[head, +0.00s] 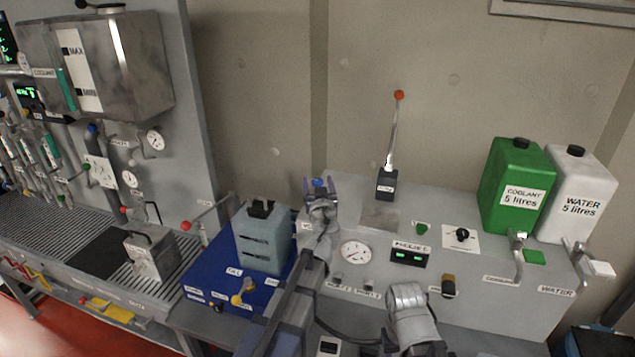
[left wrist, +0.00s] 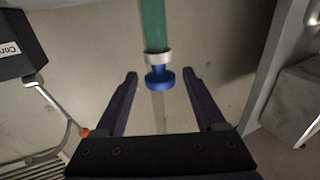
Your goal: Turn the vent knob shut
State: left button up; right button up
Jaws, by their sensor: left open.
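A blue knob (head: 318,183) shows at the tip of my left gripper (head: 320,182) in the head view. In the left wrist view the blue knob (left wrist: 160,78) has a round flange and a white collar (left wrist: 158,57), at the end of a green tube (left wrist: 152,25). My left gripper (left wrist: 160,88) is open, with one dark finger on each side of the knob and a clear gap on both sides. I cannot see a finger touching it. My left wrist hides the tube in the head view. Part of my right arm shows at the bottom; its fingers do not show.
A lever with an orange ball (head: 398,95) stands on the grey bench (head: 463,290), right of the gripper. A gauge (head: 355,253) and green-lit display (head: 408,256) are nearby. Green (head: 512,190) and white (head: 572,195) canisters stand right; a grey-blue container (head: 262,240) stands left.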

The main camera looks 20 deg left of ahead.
pick_arm(q)
jog(key=shift+w+a, duration=0.2)
jog(key=shift+w, duration=0.3)
jog(key=shift+s, duration=0.1)
grip_shut()
